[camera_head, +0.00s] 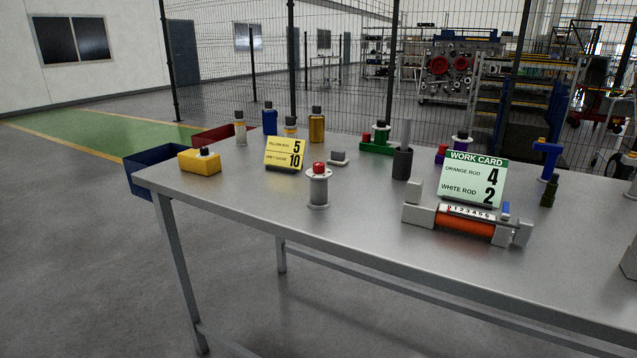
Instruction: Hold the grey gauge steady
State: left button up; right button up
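The grey gauge (417,216) lies on the metal table towards the right front. It has grey end blocks, a white scale strip (467,212) with numbers along its top, and a small blue part (505,209) near its right end. An orange rod (465,225) lies lengthwise between its end blocks. A green and white work card (470,180) stands just behind it, reading orange rod 4 and white rod 2. Neither of my grippers shows in this view, and nothing is seen touching the gauge.
A grey spool with a red top (318,186) stands left of the gauge. A dark cup with a grey rod (402,163) stands behind it. A yellow card (285,153), a yellow block (199,161) and several bottles are at the left. The table's front middle (340,235) is clear.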

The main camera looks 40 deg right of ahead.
aim_at(318, 167)
jog(key=k+l+z, duration=0.15)
jog(key=k+l, duration=0.2)
jog(key=k+l+z, duration=0.15)
jog(key=k+l, duration=0.15)
jog(key=l, duration=0.15)
jog(key=k+l+z, duration=0.15)
jog(key=l, duration=0.35)
jog(key=k+j, duration=0.05)
jog(key=k, duration=0.05)
